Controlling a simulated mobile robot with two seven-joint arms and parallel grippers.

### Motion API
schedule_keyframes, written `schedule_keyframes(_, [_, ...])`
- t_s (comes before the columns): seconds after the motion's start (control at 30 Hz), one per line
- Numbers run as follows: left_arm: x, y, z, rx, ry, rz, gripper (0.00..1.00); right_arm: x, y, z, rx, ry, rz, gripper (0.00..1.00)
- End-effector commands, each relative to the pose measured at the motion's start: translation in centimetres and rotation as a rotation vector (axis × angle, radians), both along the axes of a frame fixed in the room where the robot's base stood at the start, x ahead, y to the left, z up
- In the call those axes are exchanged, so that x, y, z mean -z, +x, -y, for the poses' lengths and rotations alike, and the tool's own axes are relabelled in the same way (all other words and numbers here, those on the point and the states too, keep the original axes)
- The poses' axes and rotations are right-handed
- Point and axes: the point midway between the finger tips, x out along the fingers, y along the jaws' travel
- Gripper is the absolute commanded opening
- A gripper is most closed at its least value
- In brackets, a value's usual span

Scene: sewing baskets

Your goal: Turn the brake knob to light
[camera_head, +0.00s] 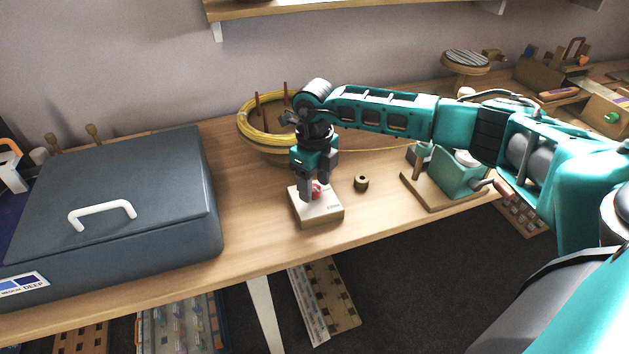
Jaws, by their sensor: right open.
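A small red knob (316,190) sits on top of a pale wooden block (318,213) near the front edge of the table. My right gripper (317,190) points down over the block, with its fingers on either side of the knob. The gripper is open, and its fingers partly hide the knob. I cannot tell whether the fingers touch it. The marking on the block's front is too small to read. My left gripper is not in view.
A large grey case (110,200) with a white handle stands at the left. A small wooden ring (362,183) lies to the right, near a green device on a wooden base (440,195).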

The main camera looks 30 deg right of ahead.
Motion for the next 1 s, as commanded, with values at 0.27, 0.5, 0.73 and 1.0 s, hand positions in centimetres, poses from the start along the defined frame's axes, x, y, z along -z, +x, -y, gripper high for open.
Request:
schedule_keyframes(0.27, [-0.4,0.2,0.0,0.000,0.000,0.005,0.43,-4.7,0.1,0.0,-0.001,0.000,0.006,0.57])
schedule_keyframes(0.5, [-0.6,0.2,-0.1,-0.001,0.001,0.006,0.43,-9.8,0.1,0.0,0.000,0.001,0.006,0.57])
schedule_keyframes(0.73, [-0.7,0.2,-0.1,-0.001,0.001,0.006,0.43,-12.4,0.1,0.0,0.001,0.001,0.003,0.57])
schedule_keyframes(1.0, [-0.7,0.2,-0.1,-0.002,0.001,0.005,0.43,-12.8,0.0,0.0,0.001,-0.001,0.001,0.57])
